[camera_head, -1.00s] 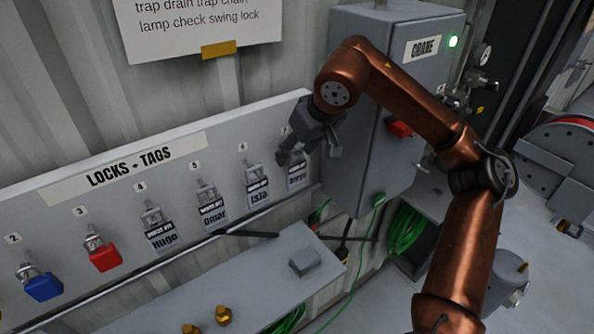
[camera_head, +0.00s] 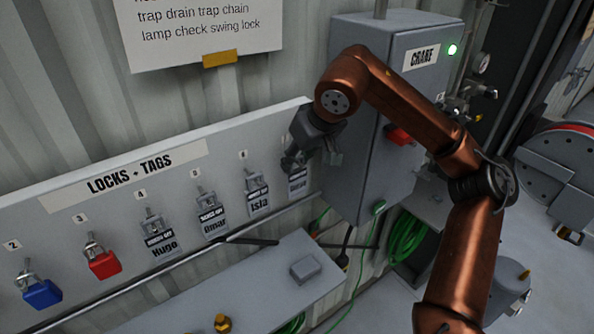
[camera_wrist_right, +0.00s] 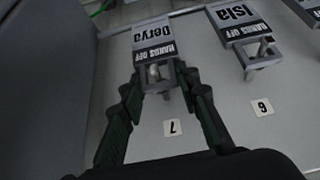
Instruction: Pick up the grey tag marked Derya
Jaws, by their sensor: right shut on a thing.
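The grey tag marked Derya (camera_wrist_right: 153,42) hangs at position 7 on the board, upside down in the right wrist view. In the head view the tag (camera_head: 298,183) is at the board's right end, partly covered by my gripper. My right gripper (camera_wrist_right: 167,84) has its two dark fingers on either side of the tag's top end, shut on it; in the head view it (camera_head: 297,163) is against the board. The tag is still at its peg. My left gripper is not in view.
The Isla tag (camera_head: 258,192) hangs just left, with the Omar (camera_head: 213,214) and Hugo (camera_head: 161,238) tags beyond. A red lock (camera_head: 104,264) and a blue lock (camera_head: 42,293) hang farther left. The grey crane box (camera_head: 375,130) stands close on the right. A shelf (camera_head: 245,285) lies below.

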